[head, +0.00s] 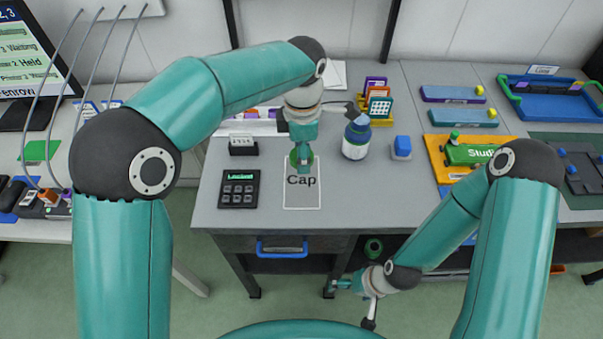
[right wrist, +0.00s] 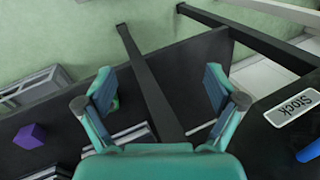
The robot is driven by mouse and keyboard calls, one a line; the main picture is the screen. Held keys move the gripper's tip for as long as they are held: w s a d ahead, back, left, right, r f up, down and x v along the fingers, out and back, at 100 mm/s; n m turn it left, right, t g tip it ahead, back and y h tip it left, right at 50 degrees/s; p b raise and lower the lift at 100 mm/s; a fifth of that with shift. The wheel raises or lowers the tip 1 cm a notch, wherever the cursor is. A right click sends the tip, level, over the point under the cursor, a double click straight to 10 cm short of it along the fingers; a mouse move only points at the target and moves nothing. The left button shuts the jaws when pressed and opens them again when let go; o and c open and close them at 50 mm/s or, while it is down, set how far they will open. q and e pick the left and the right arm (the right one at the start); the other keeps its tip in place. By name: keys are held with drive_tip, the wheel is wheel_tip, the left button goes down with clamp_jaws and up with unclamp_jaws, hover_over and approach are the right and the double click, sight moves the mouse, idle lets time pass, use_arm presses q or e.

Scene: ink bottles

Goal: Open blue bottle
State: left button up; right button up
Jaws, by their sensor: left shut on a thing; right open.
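The blue bottle (head: 356,141) stands upright on the grey table, right of the white mat marked Cap (head: 302,199). It has a pale label and a blue top; I cannot tell whether a cap is on it. My left gripper (head: 304,164) points down over the upper part of the Cap mat, left of the bottle and apart from it. It is shut on a small green round thing (head: 294,158), mostly hidden by the fingers. My right gripper (head: 333,285) is low, in front of the table. Its fingers are open and empty in the right wrist view (right wrist: 160,104).
A dark keypad (head: 239,188) lies left of the mat. A blue block (head: 401,147) stands right of the bottle, and a card holder (head: 376,112) behind it. A green ring-shaped thing (head: 373,247) is under the table. The right wrist view shows a purple cube (right wrist: 30,136) and a Stock label (right wrist: 294,107).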

sight(302, 181)
use_arm(q)
wheel_tip(302, 181, down, 8)
drive_tip(key=shift+r, duration=0.1)
idle(0.4)
drive_tip(key=o, duration=1.3)
